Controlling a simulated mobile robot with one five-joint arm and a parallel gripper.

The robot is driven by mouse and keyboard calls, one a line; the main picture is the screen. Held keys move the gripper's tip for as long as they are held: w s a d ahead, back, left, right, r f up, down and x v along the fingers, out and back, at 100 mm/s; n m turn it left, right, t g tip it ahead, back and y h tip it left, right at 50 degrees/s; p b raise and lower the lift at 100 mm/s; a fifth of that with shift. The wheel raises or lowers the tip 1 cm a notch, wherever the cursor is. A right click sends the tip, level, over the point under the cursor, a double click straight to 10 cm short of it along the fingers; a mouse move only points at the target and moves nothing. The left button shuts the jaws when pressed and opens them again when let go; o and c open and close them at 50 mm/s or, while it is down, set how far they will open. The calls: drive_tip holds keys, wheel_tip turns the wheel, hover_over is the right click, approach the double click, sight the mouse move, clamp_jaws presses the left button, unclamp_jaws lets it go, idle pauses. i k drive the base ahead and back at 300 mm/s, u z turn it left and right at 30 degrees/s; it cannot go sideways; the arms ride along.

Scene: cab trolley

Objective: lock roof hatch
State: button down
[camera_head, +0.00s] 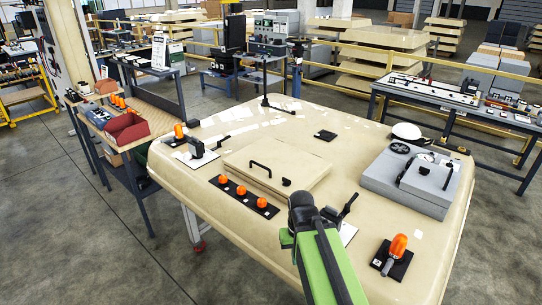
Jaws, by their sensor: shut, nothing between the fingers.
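The roof hatch (310,172) is a raised beige panel on the large beige cab roof (330,107), and it looks lowered flat. A black bar handle (261,168) and a small black knob (286,182) are on it. At its left, a black latch block (196,147) with a lever (223,141) sits on a white plate. At its right, a similar black lever (348,204) rises beside another white plate (348,233), partly hidden by my green and black arm. My arm reaches up from the bottom edge. My gripper's fingers cannot be made out.
Orange lamps on a black strip (242,196) lie in front of the hatch. Another orange lamp (397,247) stands at right front. A grey box unit (410,180) occupies the right of the roof. A bench with red bins (127,129) stands at left. Grey floor is open at lower left.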

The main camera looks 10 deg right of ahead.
sight(287, 182)
drive_tip(key=i, duration=0.5)
drive_tip(key=z, duration=0.1)
drive_tip(key=k, duration=1.15)
drive_tip(key=u, duration=0.5)
drive_tip(key=i, duration=1.5)
drive_tip(key=u, duration=0.55)
